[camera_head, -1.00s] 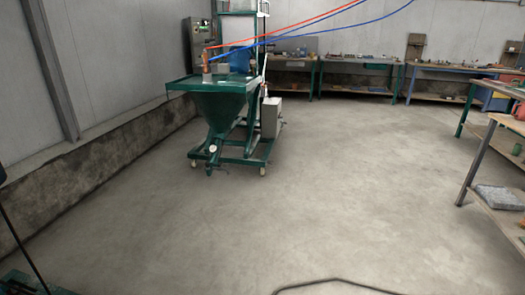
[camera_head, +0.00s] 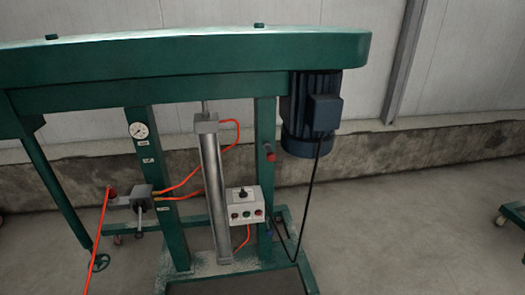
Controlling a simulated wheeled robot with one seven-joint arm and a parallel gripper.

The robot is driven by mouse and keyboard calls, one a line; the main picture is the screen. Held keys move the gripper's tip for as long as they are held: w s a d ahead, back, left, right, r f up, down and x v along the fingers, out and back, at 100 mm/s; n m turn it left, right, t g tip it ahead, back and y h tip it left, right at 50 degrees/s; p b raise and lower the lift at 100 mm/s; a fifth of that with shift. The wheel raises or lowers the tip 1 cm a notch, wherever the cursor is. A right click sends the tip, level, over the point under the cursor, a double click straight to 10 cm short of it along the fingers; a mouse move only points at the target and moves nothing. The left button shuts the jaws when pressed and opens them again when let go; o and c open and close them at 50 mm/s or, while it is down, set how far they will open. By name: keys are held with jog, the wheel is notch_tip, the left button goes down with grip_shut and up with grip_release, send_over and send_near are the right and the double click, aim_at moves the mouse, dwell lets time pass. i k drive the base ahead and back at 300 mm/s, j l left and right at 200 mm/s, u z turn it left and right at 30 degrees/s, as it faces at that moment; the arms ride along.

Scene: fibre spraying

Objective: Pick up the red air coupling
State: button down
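A small red fitting (camera_head: 111,193) sits at the left end of a grey valve block (camera_head: 142,197) on the green machine, in the head view. A red hose (camera_head: 96,250) runs down from this fitting and out of the bottom of the picture. Another small red part (camera_head: 269,153) is on the right green post. I cannot tell for certain which of the two is the red air coupling. My gripper is not in view.
The green machine frame (camera_head: 190,58) carries a blue motor (camera_head: 312,115), a grey cylinder (camera_head: 213,190), a gauge (camera_head: 139,130) and a white control box (camera_head: 246,207). A black cable hangs from the motor.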

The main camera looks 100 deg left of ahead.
aim_at(113, 195)
jog(key=u, duration=3.65)
